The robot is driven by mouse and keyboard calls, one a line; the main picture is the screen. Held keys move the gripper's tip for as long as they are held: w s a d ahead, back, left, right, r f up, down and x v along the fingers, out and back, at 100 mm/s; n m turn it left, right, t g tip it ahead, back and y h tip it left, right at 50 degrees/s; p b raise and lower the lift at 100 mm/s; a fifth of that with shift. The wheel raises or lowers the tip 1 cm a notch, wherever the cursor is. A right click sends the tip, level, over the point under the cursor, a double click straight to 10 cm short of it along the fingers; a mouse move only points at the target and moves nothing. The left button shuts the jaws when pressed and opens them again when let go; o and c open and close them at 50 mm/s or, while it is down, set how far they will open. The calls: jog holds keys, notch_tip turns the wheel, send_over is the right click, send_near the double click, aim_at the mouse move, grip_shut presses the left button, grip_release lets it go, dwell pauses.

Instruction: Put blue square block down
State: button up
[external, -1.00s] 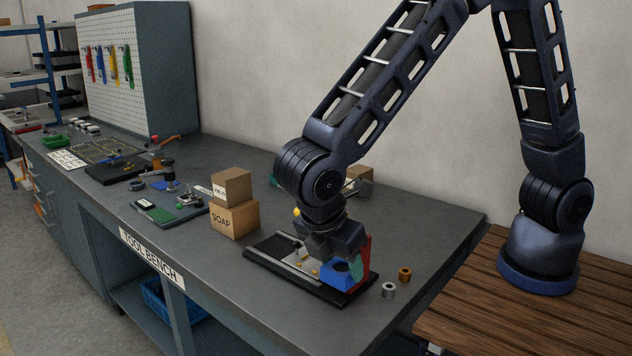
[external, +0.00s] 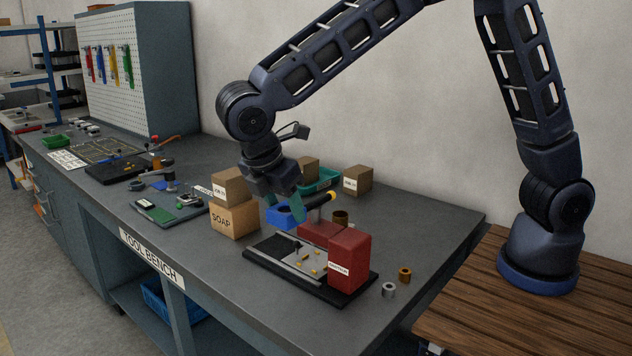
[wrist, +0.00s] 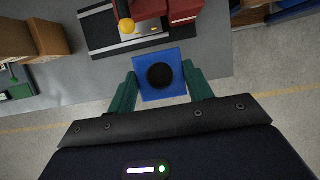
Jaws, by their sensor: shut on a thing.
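The blue square block (external: 277,215) has a dark round hole in its middle. My gripper (external: 293,209) is shut on it, with a green finger on each of two opposite sides in the wrist view (wrist: 160,96). In the external view the block is behind the black base plate (external: 262,262) and right of the soap box. I cannot tell whether its underside touches the bench or hangs just above it. One finger partly hides the block in the external view.
A red machine (external: 349,262) with a yellow-tipped handle (external: 331,196) stands close on the right. The soap box (external: 235,220) is on the left. A green tray (external: 322,180) and cardboard boxes (external: 357,180) are behind. Two small rings (external: 389,289) lie front right.

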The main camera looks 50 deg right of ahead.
jog(key=w+d, duration=0.5)
jog(key=w, duration=0.7)
jog(key=w+d, duration=0.5)
jog(key=w, duration=0.7)
jog(key=w+d, duration=2)
jog(key=d, duration=0.2)
notch_tip(320, 180, down, 20)
jog(key=shift+s+f, duration=0.1)
jog(key=shift+f, duration=0.1)
jog(key=o, duration=1.1)
jog(key=shift+o, duration=0.2)
